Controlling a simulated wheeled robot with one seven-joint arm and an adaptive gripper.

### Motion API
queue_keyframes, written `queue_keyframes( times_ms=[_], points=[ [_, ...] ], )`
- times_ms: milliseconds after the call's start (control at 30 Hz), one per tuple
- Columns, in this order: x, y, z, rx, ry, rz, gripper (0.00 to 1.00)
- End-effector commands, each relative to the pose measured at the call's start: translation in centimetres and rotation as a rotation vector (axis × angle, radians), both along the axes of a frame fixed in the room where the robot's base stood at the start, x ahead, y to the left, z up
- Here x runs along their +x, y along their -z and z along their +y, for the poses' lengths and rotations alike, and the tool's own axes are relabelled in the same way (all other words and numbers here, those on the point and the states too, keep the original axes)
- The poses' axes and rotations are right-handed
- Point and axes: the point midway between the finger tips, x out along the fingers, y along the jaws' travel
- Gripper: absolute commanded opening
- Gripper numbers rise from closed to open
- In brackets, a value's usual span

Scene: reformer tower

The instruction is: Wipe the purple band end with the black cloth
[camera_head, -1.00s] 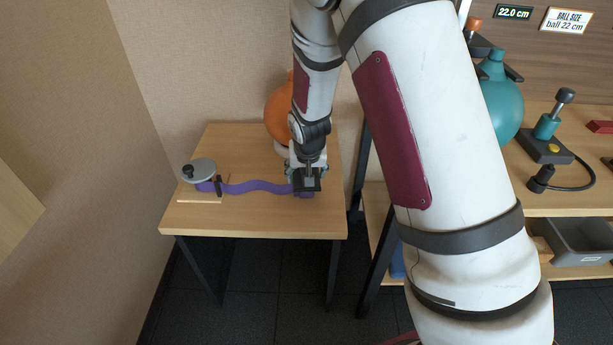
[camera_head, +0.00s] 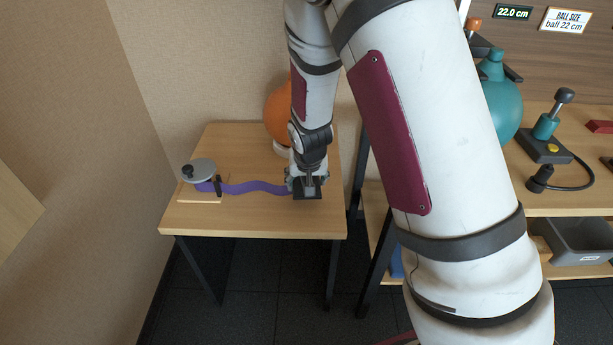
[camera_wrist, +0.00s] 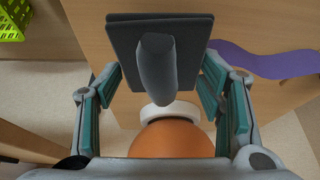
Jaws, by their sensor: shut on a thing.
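The purple band (camera_head: 255,187) lies in a wavy line on the small wooden table, from a grey disc holder at left to my gripper. In the wrist view the band (camera_wrist: 262,63) runs from the right edge to beside the cloth. The black cloth (camera_head: 307,194) is a flat dark square pad with a grey handle, also in the wrist view (camera_wrist: 123,42). My gripper (camera_head: 307,178) is shut on it, its teal fingers (camera_wrist: 160,72) either side of the handle. The band's right end is hidden by the cloth and gripper; I cannot tell whether they touch.
An orange ball (camera_head: 277,112) on a white ring stands at the table's back, just behind my gripper. The grey disc holder (camera_head: 198,168) is at the table's left. A shelf unit with a teal ball (camera_head: 497,95) stands to the right. The front of the wooden table (camera_head: 255,220) is clear.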

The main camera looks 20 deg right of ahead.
Motion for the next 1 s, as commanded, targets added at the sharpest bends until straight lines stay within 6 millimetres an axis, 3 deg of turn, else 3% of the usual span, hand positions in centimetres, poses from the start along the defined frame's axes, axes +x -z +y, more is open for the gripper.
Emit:
queue_keyframes(
  times_ms=[333,1000],
  points=[
    [0.0,-0.5,0.0,0.0,0.0,-0.002,0.21],
    [0.0,-6.1,0.0,0.001,0.0,-0.001,0.21]
  ],
)
